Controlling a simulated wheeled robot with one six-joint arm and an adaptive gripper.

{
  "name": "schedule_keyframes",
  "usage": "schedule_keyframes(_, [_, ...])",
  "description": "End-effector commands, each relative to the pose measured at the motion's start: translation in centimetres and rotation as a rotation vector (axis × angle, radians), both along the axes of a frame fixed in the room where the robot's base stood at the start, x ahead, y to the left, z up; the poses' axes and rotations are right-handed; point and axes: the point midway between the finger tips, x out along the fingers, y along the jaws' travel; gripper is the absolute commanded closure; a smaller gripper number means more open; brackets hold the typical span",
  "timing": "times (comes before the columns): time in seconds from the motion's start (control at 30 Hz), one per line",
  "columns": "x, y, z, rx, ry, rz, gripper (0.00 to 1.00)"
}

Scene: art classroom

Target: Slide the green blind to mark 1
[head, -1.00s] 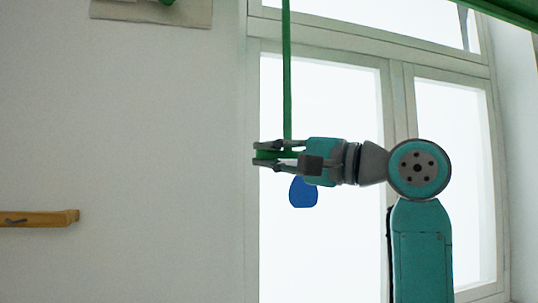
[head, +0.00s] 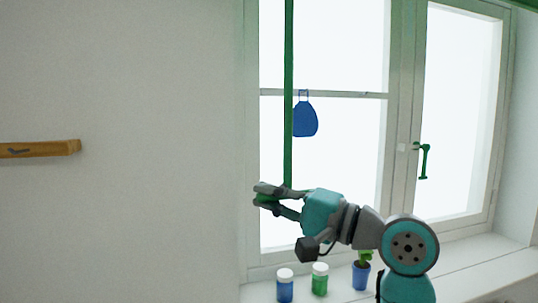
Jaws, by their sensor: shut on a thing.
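A long green pull strip (head: 288,95) hangs straight down in front of the left window pane and ends at my gripper (head: 265,198). The gripper is shut on a green piece at the strip's lower end, low in front of the window and above the sill. A sliver of green at the top right corner (head: 526,3) may be part of the green blind; the rest of it is out of view. I see no mark 1 in the head view.
The sill (head: 460,272) holds a blue jar (head: 285,287), a green jar (head: 320,281) and a small potted plant (head: 361,275) below and beside my arm. A blue pouch (head: 305,119) hangs at the window. A wooden ledge (head: 40,149) is on the left wall.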

Motion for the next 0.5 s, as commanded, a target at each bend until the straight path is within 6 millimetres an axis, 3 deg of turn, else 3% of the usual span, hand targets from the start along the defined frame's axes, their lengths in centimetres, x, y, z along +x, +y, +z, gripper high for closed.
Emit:
schedule_keyframes(0.03, [0.0, 0.0, -1.2, -0.002, 0.004, 0.001, 1.0])
schedule_keyframes(0.2, [0.0, 0.0, -3.5, 0.0, 0.002, 0.0, 1.0])
schedule_keyframes(0.5, [0.0, 0.0, -4.7, -0.001, 0.0, 0.0, 1.0])
